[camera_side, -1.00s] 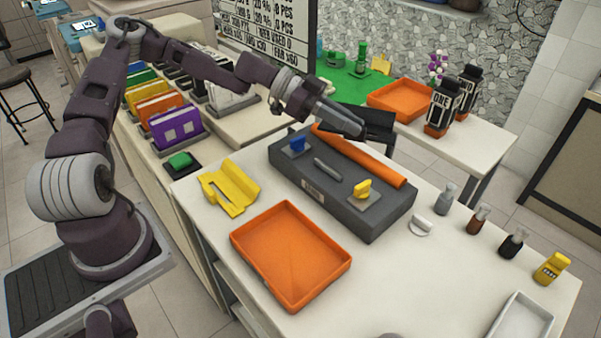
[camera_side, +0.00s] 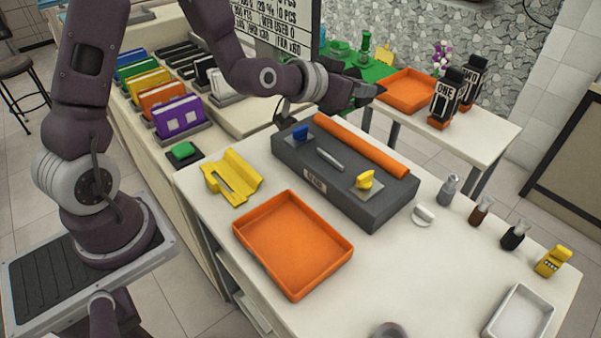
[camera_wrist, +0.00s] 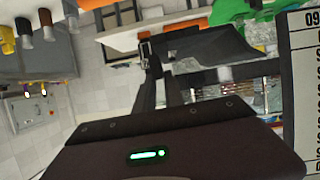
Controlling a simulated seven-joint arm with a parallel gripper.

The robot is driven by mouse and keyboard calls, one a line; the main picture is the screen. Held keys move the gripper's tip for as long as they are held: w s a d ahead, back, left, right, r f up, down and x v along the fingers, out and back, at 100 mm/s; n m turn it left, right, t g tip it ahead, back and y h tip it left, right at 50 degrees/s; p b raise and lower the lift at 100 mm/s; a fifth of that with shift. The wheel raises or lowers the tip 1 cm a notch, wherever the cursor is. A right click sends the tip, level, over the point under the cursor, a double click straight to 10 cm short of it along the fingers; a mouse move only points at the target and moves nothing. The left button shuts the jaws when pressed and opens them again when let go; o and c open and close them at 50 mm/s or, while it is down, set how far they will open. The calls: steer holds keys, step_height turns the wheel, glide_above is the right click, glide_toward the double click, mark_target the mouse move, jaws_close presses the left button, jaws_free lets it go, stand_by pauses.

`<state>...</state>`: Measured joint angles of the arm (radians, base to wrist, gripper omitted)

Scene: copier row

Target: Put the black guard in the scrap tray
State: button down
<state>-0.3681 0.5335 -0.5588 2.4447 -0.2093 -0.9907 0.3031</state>
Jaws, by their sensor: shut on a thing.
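The black guard (camera_wrist: 215,48) is a dark, bent plate in the wrist view. My gripper (camera_wrist: 148,48) is shut on its left end there and holds it clear of any surface. In the side view my gripper (camera_side: 366,91) is raised behind the grey machine block, over the gap towards the back table. The guard is hard to separate from the dark hand there. An empty, shallow orange tray (camera_side: 243,239) lies on the front table, nearer the camera than the block. Another orange tray (camera_side: 385,103) is on the back table. I see no tray label.
The grey block (camera_side: 345,204) carries an orange bar (camera_side: 360,146) and blue and yellow knobs. A yellow bracket (camera_side: 232,178) lies left of it. Small bottles (camera_side: 480,210) and a white tray (camera_side: 518,318) stand at the right.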

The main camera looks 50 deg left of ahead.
steer(key=shift+s+r+y, duration=0.15)
steer(key=shift+s+r, duration=0.05)
steer(key=shift+r, duration=0.3)
steer(key=shift+s+r+y, duration=0.15)
steer(key=shift+s+r, duration=0.05)
steer(key=shift+r, duration=0.3)
steer(key=shift+d+h, duration=0.35)
steer(key=shift+h, duration=0.15)
steer(key=s+d+f+m+g+h, duration=0.35)
steer(key=s+d+m+h, duration=0.25)
steer(key=m+h, duration=0.2)
steer(key=s+a+f+m+g+h, duration=0.15)
steer(key=s+f+m+g, duration=0.3)
steer(key=s, duration=0.45)
steer(key=s+f+m+g+h, duration=0.3)
steer(key=s+m+g, duration=0.2)
steer(key=s, duration=0.5)
steer(key=shift+m+g, duration=0.25)
steer(key=shift+g, duration=0.05)
steer(key=f, duration=0.6)
steer(key=s+f, duration=0.1)
steer(key=f, duration=0.3)
steer(key=shift+a, duration=0.4)
steer(key=shift+f, duration=0.1)
